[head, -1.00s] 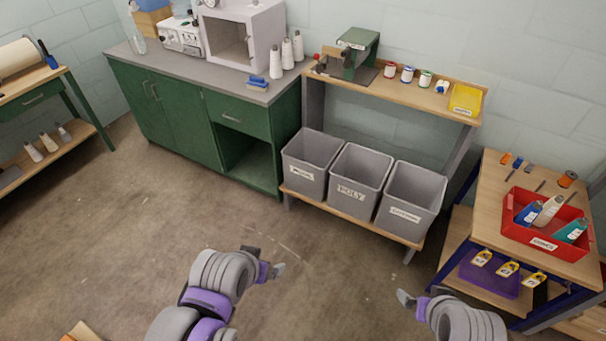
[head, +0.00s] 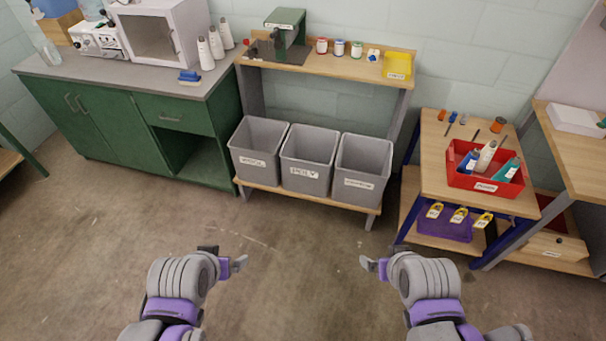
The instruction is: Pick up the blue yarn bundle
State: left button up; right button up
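No yarn bundle can be made out for certain. A blue item with a pale label (head: 468,163) stands tilted in the red bin (head: 487,186) on the right-hand wooden table. A small blue object (head: 190,76) lies on the grey counter by the white cones. Both are too small to identify. My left gripper (head: 236,264) and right gripper (head: 373,265) are low over the floor, far from both. They point towards each other with a wide gap between. Nothing shows in either, but their finger spacing is unclear.
Three grey bins (head: 308,160) stand on the low shelf of a wooden bench (head: 330,66). A green cabinet (head: 110,125) is at the left. A purple tray (head: 444,228) sits under the right-hand table (head: 432,150). The floor (head: 290,270) ahead is clear.

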aim_at(373, 55)
jog(key=i+l+u, duration=0.4)
jog(key=i+l, duration=0.25)
jog(key=i, duration=0.4)
jog(key=i+l+u, duration=0.45)
jog(key=i+l, duration=0.5)
